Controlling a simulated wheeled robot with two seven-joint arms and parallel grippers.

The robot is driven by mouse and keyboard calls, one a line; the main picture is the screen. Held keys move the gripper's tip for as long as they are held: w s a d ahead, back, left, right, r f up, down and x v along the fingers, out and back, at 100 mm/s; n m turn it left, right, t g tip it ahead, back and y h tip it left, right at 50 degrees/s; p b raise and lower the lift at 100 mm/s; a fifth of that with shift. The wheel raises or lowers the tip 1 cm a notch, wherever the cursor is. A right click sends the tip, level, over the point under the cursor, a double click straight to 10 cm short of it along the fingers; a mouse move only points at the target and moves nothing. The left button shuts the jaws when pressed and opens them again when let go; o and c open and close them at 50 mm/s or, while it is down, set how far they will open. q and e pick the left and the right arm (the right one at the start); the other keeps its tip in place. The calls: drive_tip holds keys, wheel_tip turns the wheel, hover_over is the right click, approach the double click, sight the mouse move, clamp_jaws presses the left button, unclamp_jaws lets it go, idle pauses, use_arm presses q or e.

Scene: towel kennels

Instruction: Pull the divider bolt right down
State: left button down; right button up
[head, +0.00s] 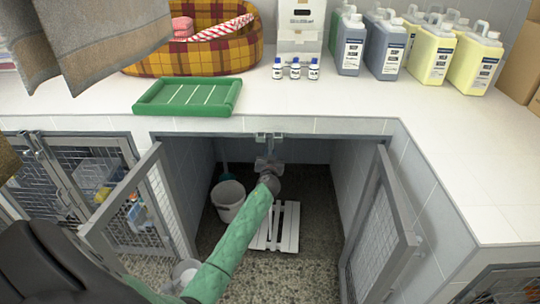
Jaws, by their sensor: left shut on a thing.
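The divider bolt's metal fittings (269,137) show at the middle of the kennel opening's top edge, just under the counter lip. My left arm, in a green sleeve, reaches up from the lower left. My left gripper (269,157) is just below the fittings, shut on the bolt. The gripper hides most of the bolt, so its exact position cannot be told. My right gripper is not in view.
Two mesh doors, left (128,205) and right (380,235), stand open beside the opening. Inside are a white bucket (229,205) and a white slatted board (287,228). The counter (370,100) above holds bottles, jugs, a green tray (188,97) and a plaid bed (225,55).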

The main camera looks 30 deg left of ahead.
use_arm(q)
drive_tip(key=shift+f, duration=0.25)
drive_tip(key=c, duration=1.3)
unclamp_jaws()
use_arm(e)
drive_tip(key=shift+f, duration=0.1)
use_arm(q)
drive_tip(key=b+v, duration=0.1)
drive_tip(key=v, duration=0.7)
drive_tip(key=shift+b, duration=0.4)
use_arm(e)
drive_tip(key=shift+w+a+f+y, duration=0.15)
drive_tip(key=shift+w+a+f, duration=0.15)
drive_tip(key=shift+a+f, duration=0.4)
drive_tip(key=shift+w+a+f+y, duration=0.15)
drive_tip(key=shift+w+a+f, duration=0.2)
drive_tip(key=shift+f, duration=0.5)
use_arm(q)
drive_tip(key=shift+w, duration=0.1)
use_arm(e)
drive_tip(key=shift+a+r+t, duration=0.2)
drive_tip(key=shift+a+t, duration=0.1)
